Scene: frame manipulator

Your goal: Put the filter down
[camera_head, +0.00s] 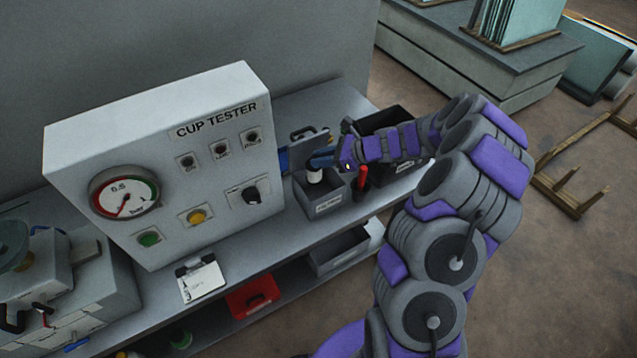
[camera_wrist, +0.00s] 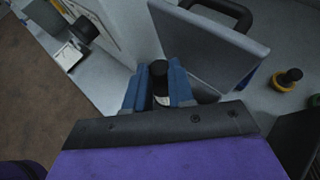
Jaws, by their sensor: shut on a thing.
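The filter appears to be a small cylinder with a black top and white lower part (camera_wrist: 160,80). In the wrist view it sits between the two blue fingers of my gripper (camera_wrist: 156,92), which is shut on it. In the head view the white part of the filter (camera_head: 314,176) shows below my gripper (camera_head: 305,159), by the left side of a small labelled grey bin (camera_head: 322,204). I cannot tell whether its bottom touches anything.
A grey panel with a black handle (camera_wrist: 208,42) stands close beside my fingers. A black bin (camera_head: 399,172) and a red object (camera_head: 361,180) are to the right. The cup tester (camera_head: 165,165) stands left on the bench. A clipboard (camera_head: 201,282) lies near the front edge.

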